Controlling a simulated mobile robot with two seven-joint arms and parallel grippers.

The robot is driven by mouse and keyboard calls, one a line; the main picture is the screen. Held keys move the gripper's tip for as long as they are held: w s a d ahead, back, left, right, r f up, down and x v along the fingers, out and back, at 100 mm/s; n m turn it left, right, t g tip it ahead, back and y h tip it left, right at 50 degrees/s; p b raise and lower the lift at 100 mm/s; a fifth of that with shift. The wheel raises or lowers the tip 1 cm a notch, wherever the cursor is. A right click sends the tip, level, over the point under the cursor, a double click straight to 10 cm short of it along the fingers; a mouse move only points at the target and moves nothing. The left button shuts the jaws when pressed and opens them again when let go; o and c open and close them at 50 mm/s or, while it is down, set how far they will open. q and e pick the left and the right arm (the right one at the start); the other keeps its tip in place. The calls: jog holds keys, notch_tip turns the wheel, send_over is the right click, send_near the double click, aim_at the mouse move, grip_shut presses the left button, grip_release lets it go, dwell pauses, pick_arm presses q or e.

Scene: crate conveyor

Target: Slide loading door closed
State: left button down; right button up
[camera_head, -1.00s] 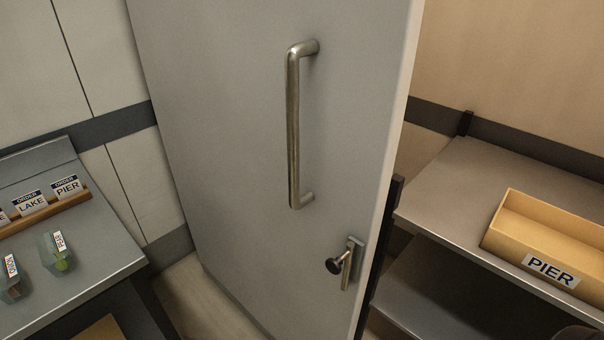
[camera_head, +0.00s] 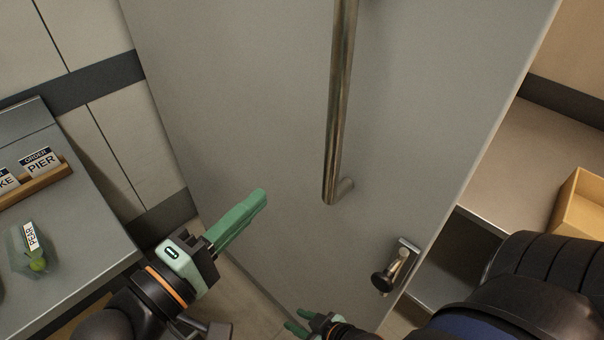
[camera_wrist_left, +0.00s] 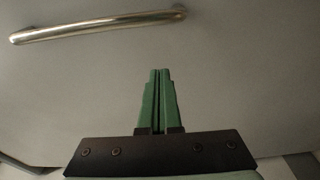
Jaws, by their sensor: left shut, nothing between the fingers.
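The grey loading door (camera_head: 230,110) fills the middle of the head view, with a long metal bar handle (camera_head: 340,110) and a small knob latch (camera_head: 390,275) near its right edge. My left gripper (camera_head: 262,196) is shut and empty, in front of the door, left of and below the handle's lower end. In the left wrist view, its green fingers (camera_wrist_left: 160,73) are together and point at the door, with the handle (camera_wrist_left: 95,26) beyond the tips, apart from them. My right gripper (camera_head: 294,319) is low at the bottom edge, left of the latch, its small fingertips apart; nothing shows between them.
A grey table (camera_head: 85,230) at left holds a wooden card rack (camera_head: 40,188) with order cards and a clear container labelled PEAR (camera_head: 33,250). At right, a shelf (camera_head: 535,150) carries a tan box (camera_head: 582,205). My right arm covers the lower right.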

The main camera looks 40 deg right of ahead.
pick_arm(q)
send_near(317, 144)
jog(key=x, duration=0.4)
jog(key=shift+s+a+p, duration=0.1)
jog(key=shift+s+p, duration=0.55)
jog(key=shift+s, duration=1.4)
